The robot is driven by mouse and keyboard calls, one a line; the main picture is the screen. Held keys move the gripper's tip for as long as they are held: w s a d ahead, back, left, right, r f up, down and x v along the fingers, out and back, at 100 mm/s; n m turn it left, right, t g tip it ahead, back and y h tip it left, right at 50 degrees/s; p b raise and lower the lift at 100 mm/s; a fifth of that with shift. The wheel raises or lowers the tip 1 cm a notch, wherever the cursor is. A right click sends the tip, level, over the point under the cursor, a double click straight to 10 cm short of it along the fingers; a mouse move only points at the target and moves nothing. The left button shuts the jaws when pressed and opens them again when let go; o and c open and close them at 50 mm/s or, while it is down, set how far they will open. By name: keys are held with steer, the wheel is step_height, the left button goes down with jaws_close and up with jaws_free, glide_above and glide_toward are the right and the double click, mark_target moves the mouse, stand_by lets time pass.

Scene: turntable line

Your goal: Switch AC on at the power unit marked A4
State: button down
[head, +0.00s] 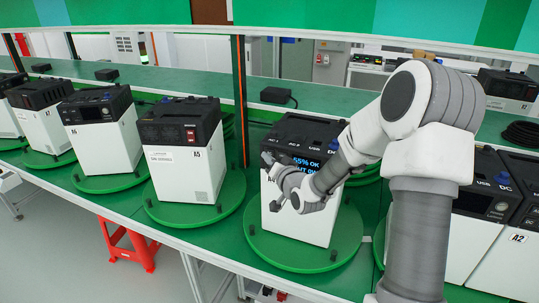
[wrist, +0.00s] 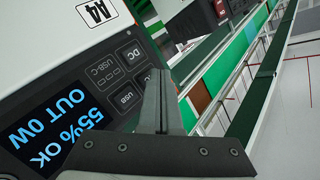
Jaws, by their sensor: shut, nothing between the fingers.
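The power unit marked A4 (head: 292,222) is white with a dark top and stands at the middle of the head view. Its lit display (head: 318,163) reads 55% OK, OUT 0W, and shows large in the wrist view (wrist: 55,130), turned. The A4 label (wrist: 97,12) is on its white face. DC (wrist: 131,53), USB-C (wrist: 107,73) and USB (wrist: 126,97) buttons show beside the display; no AC button can be made out. My gripper (head: 268,159) is shut and empty at the unit's front. Its fingers (wrist: 156,76) stand close over the panel's edge; contact cannot be told.
The unit stands on a round green turntable (head: 263,252). Unit A5 (head: 183,172) stands to its left, and unit A2 (head: 507,258) is at the right. A slim dark post (head: 239,100) rises behind. A red stool (head: 130,243) is below the line at left.

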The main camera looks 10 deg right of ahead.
steer(key=shift+w+d, duration=0.25)
steer(key=shift+w, duration=0.05)
stand_by(0.7)
stand_by(0.3)
steer(key=shift+s+a+b, duration=0.45)
steer(key=shift+s, duration=0.15)
steer(key=shift+s+a+b, duration=0.4)
steer(key=shift+s+a, duration=0.35)
steer(key=shift+s, duration=0.3)
steer(key=shift+s+a+b, duration=0.35)
steer(key=shift+s+a, duration=0.4)
steer(key=shift+s, duration=0.25)
steer(key=shift+r, duration=0.1)
